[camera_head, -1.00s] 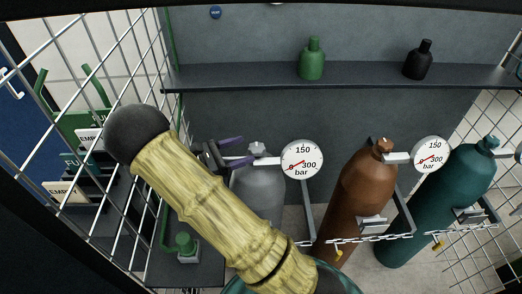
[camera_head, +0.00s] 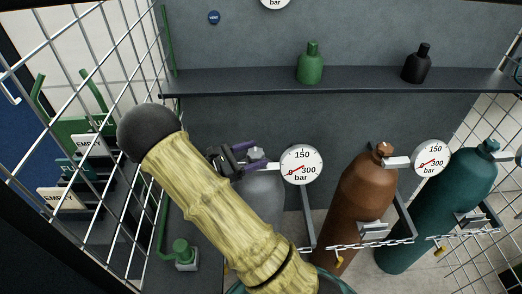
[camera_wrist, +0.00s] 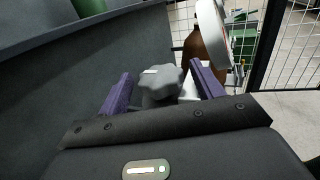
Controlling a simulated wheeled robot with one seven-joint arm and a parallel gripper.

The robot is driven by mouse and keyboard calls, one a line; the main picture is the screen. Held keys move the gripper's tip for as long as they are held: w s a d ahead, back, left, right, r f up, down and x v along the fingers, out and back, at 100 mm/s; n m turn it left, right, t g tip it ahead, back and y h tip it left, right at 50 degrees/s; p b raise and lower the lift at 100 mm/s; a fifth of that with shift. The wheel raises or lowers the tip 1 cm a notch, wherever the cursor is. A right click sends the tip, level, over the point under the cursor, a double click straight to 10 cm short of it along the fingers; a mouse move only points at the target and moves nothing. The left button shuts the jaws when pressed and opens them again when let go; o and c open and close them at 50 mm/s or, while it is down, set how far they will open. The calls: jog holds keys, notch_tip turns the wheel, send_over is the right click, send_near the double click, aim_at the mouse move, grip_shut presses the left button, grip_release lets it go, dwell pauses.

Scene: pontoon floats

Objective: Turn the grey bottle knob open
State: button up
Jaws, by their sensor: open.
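The grey bottle (camera_head: 262,192) stands left of the brown bottle, partly hidden behind my arm in the head view. Its grey lobed knob (camera_wrist: 161,81) is in the middle of the wrist view, and its top also shows in the head view (camera_head: 256,153). My gripper (camera_wrist: 166,88) is open, with one purple finger on each side of the knob. In the head view my gripper (camera_head: 256,164) is at the knob's height. I cannot tell whether the fingers touch the knob. A round pressure gauge (camera_head: 302,165) sits just right of the knob.
A brown bottle (camera_head: 352,205) and a teal bottle (camera_head: 440,210) stand to the right behind a chain (camera_head: 372,244). A shelf (camera_head: 350,84) with a small green bottle (camera_head: 310,64) and a black one (camera_head: 417,65) runs above. A wire mesh wall is at the left.

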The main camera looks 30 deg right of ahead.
aim_at(261, 150)
jog(key=shift+d, duration=1.5)
jog(key=c, duration=1)
